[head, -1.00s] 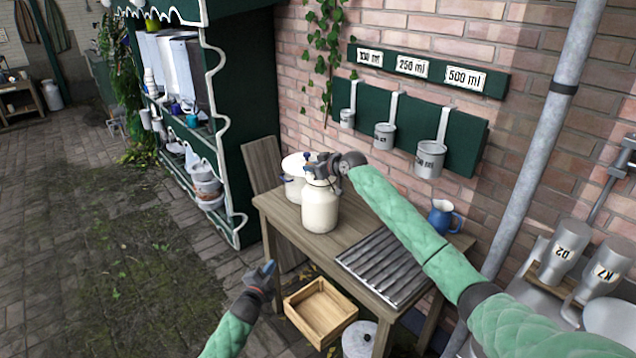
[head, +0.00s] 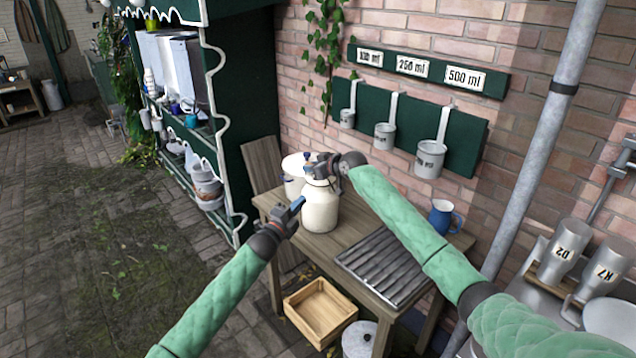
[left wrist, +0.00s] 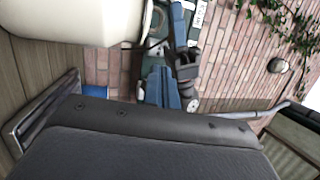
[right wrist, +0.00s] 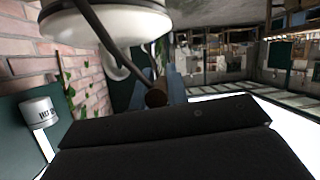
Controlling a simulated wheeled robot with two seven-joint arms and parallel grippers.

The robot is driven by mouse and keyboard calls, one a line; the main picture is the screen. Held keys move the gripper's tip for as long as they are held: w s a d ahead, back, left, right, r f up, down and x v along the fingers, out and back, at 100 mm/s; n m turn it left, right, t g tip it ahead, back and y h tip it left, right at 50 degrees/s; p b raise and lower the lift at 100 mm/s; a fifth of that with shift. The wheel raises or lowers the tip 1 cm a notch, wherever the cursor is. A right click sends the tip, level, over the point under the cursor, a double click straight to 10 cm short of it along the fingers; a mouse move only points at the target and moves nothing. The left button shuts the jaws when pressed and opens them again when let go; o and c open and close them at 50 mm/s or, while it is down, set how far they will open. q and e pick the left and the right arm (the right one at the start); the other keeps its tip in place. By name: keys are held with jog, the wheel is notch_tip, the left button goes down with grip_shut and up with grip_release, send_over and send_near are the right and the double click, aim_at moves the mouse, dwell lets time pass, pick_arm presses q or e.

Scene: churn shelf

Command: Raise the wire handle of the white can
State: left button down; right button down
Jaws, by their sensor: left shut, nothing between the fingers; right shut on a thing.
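The white can (head: 320,210) stands upright on the wooden table, in the middle of the head view. Its pale body also fills the top left of the left wrist view (left wrist: 70,20). My right gripper (head: 314,166) is at the can's top. In the right wrist view its blue fingers (right wrist: 160,88) are shut on the brown grip of the dark wire handle (right wrist: 105,35), which curves up past the white can. My left gripper (head: 298,205) is shut and empty, in front of the can's left side in the head view; whether it touches the can is unclear.
A second white pot (head: 294,163) stands just behind the can. The table (head: 378,228) also bears a metal rack (head: 385,268) and a blue jug (head: 444,217). Measuring cups (head: 430,158) hang on the brick wall. A wooden crate (head: 338,338) is below.

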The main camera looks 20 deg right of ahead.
pick_arm(q)
jog(key=x, duration=1.1)
pick_arm(e)
jog(key=shift+f, duration=0.1)
pick_arm(q)
jog(key=shift+f, duration=0.1)
